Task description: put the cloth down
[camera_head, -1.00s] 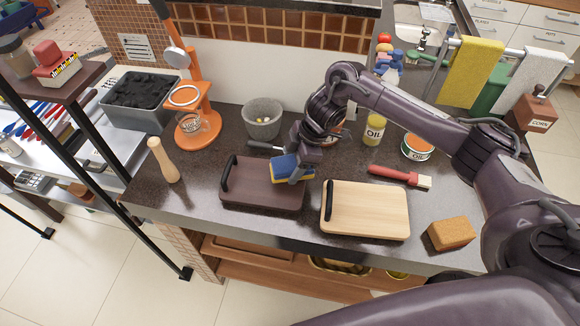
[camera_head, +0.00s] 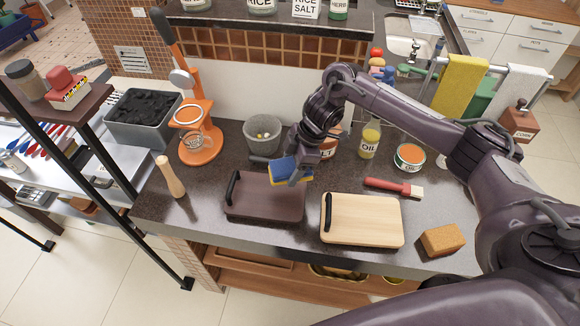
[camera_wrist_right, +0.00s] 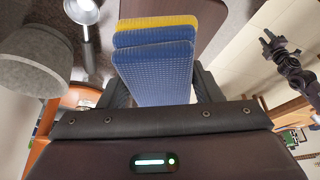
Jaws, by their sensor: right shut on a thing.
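My right gripper (camera_head: 300,176) is shut on the folded cloth (camera_head: 283,170), which is blue with a yellow layer. In the right wrist view the cloth (camera_wrist_right: 155,65) sticks out from between the fingers as stacked blue and yellow layers. In the head view the cloth is over the back right part of the dark brown board (camera_head: 262,206). I cannot tell whether it touches the board.
A light wooden board (camera_head: 362,222) lies right of the dark one. A grey mortar (camera_head: 263,134) stands behind. A red brush (camera_head: 392,187), an oil bottle (camera_head: 369,141) and a sponge block (camera_head: 442,240) are to the right. A wooden pestle (camera_head: 171,177) stands left.

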